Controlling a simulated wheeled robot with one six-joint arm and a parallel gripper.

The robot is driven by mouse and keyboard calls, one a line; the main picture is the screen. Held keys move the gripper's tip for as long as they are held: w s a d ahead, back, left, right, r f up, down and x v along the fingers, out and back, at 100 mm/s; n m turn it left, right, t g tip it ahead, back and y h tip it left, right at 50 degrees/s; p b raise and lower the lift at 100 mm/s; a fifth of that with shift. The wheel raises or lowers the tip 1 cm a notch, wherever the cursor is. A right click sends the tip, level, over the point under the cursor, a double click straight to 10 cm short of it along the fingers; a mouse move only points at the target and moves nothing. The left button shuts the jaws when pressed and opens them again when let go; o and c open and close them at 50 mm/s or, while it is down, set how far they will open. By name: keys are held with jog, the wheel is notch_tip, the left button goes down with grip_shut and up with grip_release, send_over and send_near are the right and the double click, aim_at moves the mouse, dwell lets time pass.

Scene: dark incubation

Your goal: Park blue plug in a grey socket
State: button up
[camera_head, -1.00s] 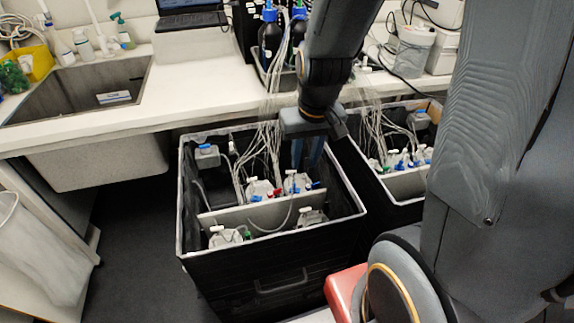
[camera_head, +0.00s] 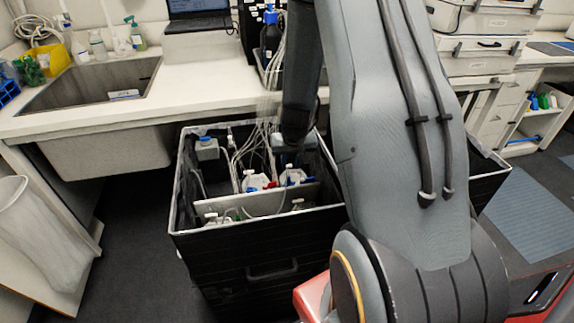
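My gripper (camera_head: 294,155) points down into the back right of a black open crate (camera_head: 255,225), above white-capped clear bottles (camera_head: 294,176). The arm covers part of it, and its fingertips are too small and dark to tell open from shut. Small blue connectors (camera_head: 252,188) and a red one (camera_head: 271,184) show among the bottles, left of and below my gripper. I cannot tell which blue part is the blue plug. No grey socket can be made out clearly. Whether anything is between the fingers is hidden.
A pale divider (camera_head: 268,202) crosses the crate, and loose clear tubes (camera_head: 240,150) rise from it to the bench. A blue-capped dark bottle (camera_head: 270,40) stands behind. A sink (camera_head: 95,85) is at left. My arm blocks the view at right. Dark floor is free at left.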

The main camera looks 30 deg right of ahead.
aim_at(289, 177)
jog(key=b+x, duration=0.8)
jog(key=x, duration=0.1)
jog(key=shift+w+f, duration=0.1)
jog(key=shift+f, duration=0.1)
dwell(0.6)
grip_shut()
jog(key=shift+r+p, duration=1.2)
jog(key=shift+p, duration=0.5)
notch_tip(289, 177, up, 13)
jog(key=p, duration=2)
jog(key=shift+r, duration=0.2)
